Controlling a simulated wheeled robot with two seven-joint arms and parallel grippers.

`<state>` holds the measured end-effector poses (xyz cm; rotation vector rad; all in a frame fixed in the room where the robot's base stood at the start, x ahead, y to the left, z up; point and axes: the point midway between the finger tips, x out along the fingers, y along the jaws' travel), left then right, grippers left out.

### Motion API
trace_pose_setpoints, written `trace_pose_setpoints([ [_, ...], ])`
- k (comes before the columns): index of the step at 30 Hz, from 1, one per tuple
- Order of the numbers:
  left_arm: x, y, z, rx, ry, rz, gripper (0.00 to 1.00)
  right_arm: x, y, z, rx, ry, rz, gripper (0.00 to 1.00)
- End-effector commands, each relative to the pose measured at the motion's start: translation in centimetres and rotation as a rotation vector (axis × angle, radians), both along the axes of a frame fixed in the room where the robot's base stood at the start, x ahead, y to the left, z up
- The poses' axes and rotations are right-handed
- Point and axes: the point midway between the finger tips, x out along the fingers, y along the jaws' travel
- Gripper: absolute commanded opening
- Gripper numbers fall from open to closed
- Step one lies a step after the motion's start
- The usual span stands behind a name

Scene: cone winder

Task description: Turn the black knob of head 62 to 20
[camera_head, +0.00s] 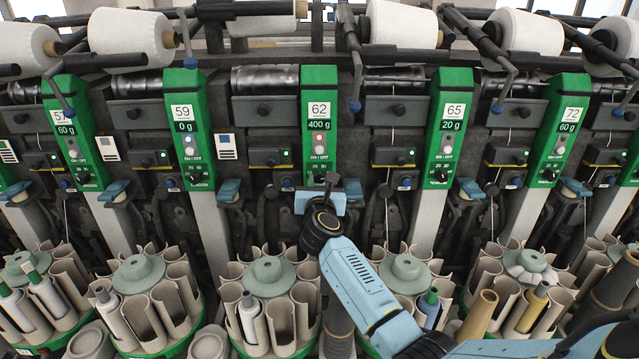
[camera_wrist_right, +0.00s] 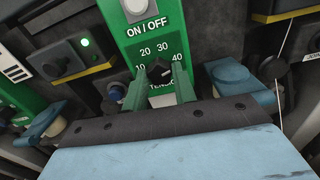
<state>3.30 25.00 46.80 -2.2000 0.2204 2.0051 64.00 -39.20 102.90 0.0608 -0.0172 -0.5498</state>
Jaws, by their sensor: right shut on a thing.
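Head 62 is the green panel (camera_head: 319,110) in the middle of the head view, with a label "62" and a display that seems to read 400 g. Its black knob (camera_wrist_right: 158,70) sits low on the panel in the right wrist view, inside a dial marked 10, 20, 30 and 40. My right gripper (camera_head: 328,182) is at the foot of this panel and hides most of the knob in the head view. Its two green fingers (camera_wrist_right: 161,84) are shut on the knob, one on each side. The knob's pointer is too small to read surely. My left gripper is not in view.
Neighbouring green panels, 59 (camera_head: 190,125) and 65 (camera_head: 446,125), stand on both sides. A blue lever (camera_wrist_right: 238,82) is close to the right of my gripper. Round bobbin magazines (camera_head: 268,275) stand below, and white yarn cones (camera_head: 130,37) lie above.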

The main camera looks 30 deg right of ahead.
Motion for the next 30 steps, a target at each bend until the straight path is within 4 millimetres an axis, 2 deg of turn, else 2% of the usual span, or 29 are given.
trace_pose_setpoints([
  [11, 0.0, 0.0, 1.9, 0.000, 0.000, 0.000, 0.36, 0.0, 0.0, 0.2, -0.122, 0.080, 0.000, 0.04],
  [30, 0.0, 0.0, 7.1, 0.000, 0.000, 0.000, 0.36, -0.1, 0.0, 0.1, -0.624, 0.388, 0.002, 0.04],
])
